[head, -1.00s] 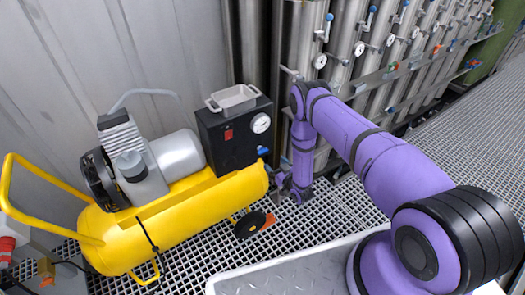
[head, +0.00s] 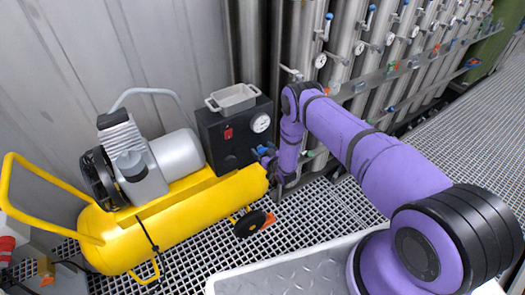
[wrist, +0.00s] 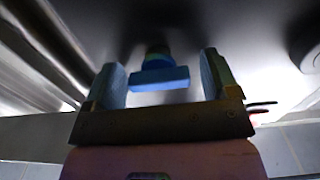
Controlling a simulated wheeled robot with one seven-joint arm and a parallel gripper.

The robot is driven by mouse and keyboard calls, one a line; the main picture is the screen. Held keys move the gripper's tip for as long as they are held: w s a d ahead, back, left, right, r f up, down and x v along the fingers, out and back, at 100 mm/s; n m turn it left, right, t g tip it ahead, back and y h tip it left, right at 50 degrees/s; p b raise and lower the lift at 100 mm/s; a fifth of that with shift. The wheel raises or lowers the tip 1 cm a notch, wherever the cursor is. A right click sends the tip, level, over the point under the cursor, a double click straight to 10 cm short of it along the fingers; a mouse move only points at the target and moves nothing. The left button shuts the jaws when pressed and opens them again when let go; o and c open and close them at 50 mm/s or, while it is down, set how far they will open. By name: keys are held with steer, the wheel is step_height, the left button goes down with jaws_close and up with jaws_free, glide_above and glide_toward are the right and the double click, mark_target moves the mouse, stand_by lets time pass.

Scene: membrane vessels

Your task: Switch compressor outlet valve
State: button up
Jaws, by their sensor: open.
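The compressor is yellow with a black control box (head: 235,145) on its right end. The outlet valve's blue handle (wrist: 160,78) shows in the wrist view, a short bar below a dark stem on the box face. My gripper (wrist: 162,72) is open, with one blue finger on each side of the handle. A gap shows between the handle and each finger. In the head view my gripper (head: 265,155) is at the lower right of the box, under the round gauge (head: 261,123). There it largely hides the handle.
A red switch (head: 228,133) is on the box and a grey tray (head: 233,98) sits on top. The yellow tank (head: 190,215) lies below. Tall steel vessels (head: 345,50) with gauges and small valves stand behind my arm. Grating floor lies to the right.

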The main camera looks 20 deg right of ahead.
steer(key=shift+c, duration=0.5)
steer(key=c, duration=0.8)
steer(key=shift+n, duration=0.3)
steer(key=n, duration=0.3)
steer(key=shift+a+n, duration=0.1)
steer(key=shift+n, duration=0.3)
steer(key=n, duration=0.3)
steer(key=shift+a+f+n, duration=0.1)
steer(key=shift+n, duration=0.2)
steer(key=n, duration=0.4)
steer(key=shift+s+f, duration=0.1)
steer(key=shift+n, duration=2)
steer(key=shift+f, duration=0.1)
